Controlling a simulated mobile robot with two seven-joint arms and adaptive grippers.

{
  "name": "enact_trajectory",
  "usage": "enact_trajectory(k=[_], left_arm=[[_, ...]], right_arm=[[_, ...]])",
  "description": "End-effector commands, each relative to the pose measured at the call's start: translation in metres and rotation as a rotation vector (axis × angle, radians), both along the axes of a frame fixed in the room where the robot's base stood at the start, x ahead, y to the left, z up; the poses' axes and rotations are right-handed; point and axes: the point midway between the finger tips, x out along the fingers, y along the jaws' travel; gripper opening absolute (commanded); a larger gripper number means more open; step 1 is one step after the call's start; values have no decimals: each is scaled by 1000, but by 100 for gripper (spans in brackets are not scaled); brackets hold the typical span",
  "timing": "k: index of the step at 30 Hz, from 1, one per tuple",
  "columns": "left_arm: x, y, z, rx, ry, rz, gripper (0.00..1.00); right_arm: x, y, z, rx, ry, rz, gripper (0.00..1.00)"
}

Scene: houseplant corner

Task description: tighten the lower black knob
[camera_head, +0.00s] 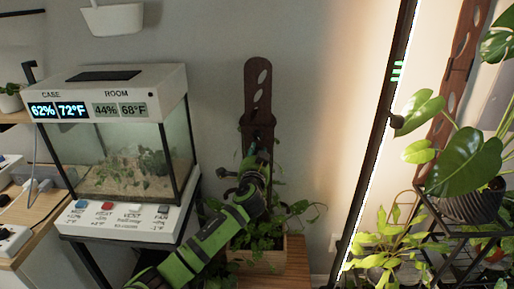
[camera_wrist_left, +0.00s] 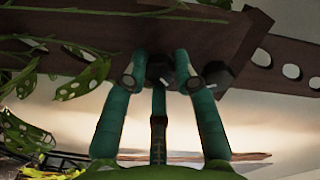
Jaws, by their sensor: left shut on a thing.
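A brown moss-pole board (camera_head: 258,90) with oval holes stands upright behind the planter, and it fills the top of the left wrist view (camera_wrist_left: 70,35). My left gripper (camera_head: 252,163) is at the front of this board. In the left wrist view its green fingers are closed around a black knob (camera_wrist_left: 160,67) on the board. A second black knob (camera_wrist_left: 217,74) sits just right of the fingers, toward the holed end of the board, so the held knob looks like the lower one. The knobs are hidden or too small in the head view. My right gripper is not in view.
A terrarium (camera_head: 118,135) with a control panel stands left of my arm. A wooden planter (camera_head: 258,262) with leafy vines is below the gripper. A lit upright pole (camera_head: 378,130) and a rack of potted plants (camera_head: 470,207) are at the right.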

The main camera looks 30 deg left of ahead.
Motion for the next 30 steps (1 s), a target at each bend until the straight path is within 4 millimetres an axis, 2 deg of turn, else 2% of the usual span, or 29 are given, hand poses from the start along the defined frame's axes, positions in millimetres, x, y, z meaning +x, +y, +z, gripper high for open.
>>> enact_trajectory(k=[1,6,30], left_arm=[[0,0,4,38,24,1,0],[0,0,4,177,109,0,0],[1,-1,4,824,505,-1,0]], right_arm=[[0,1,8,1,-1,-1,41],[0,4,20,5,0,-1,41],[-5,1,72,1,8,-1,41]])
